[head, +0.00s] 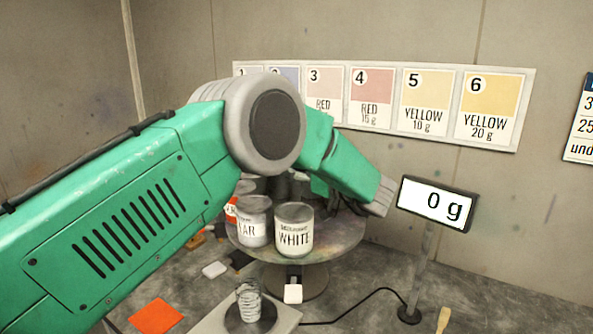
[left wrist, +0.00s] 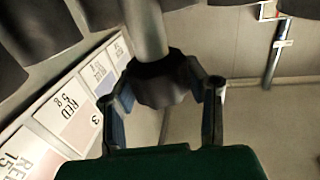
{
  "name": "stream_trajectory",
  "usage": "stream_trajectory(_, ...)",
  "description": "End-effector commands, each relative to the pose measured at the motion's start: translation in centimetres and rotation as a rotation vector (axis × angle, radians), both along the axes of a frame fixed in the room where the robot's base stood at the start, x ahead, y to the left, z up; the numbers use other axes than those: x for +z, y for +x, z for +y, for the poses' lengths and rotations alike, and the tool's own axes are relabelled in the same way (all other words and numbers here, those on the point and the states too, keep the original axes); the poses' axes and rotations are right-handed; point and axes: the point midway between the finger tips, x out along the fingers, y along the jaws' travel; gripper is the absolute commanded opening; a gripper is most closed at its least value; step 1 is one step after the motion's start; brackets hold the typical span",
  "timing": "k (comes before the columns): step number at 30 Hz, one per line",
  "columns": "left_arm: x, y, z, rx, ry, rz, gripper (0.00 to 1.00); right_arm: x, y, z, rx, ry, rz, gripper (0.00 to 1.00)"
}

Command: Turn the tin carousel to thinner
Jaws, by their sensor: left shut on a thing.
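The tin carousel (head: 342,236) is a round, paint-stained turntable on a stand. A tin labelled WHITE (head: 294,238) faces the front. Next to it on the left is a tin whose label reads "EAR" (head: 253,228), partly cut off. A tin with an orange-red label (head: 231,211) is mostly hidden behind my green left arm. No thinner label is readable. In the left wrist view my left gripper (left wrist: 163,100) is shut on a dark faceted knob (left wrist: 158,80) on a grey post. In the head view my arm hides the gripper and knob. My right gripper is out of view.
A scale display (head: 435,204) reading 0 g stands on a post right of the carousel. A scale with a clear cup (head: 249,302) is in front. An orange square (head: 156,316) lies front left. Colour cards (head: 430,100) hang on the back wall. The bench at right is mostly clear.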

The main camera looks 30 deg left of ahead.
Motion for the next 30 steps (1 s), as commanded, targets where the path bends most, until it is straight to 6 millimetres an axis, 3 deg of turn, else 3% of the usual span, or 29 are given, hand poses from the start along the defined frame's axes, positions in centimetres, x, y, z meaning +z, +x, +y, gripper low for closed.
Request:
stream_trajectory(6,0.4,0.2,-0.1,-0.005,0.002,-0.006,0.00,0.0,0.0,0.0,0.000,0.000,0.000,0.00)
stream_trajectory(7,0.4,0.2,-0.1,-0.005,0.002,-0.006,0.46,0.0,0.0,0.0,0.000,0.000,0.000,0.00)
stream_trajectory(9,0.3,0.1,-0.1,-0.005,0.002,-0.005,0.62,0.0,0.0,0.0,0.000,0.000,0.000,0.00)
stream_trajectory(20,0.1,-0.1,-0.5,-0.004,0.000,-0.002,0.62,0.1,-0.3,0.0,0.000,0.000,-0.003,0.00)
stream_trajectory(23,0.1,-0.4,-1.7,-0.005,0.000,-0.002,0.62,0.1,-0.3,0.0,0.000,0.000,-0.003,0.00)
stream_trajectory(30,0.0,-1.6,-6.6,-0.007,0.001,-0.001,0.62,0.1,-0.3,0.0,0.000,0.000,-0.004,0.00)
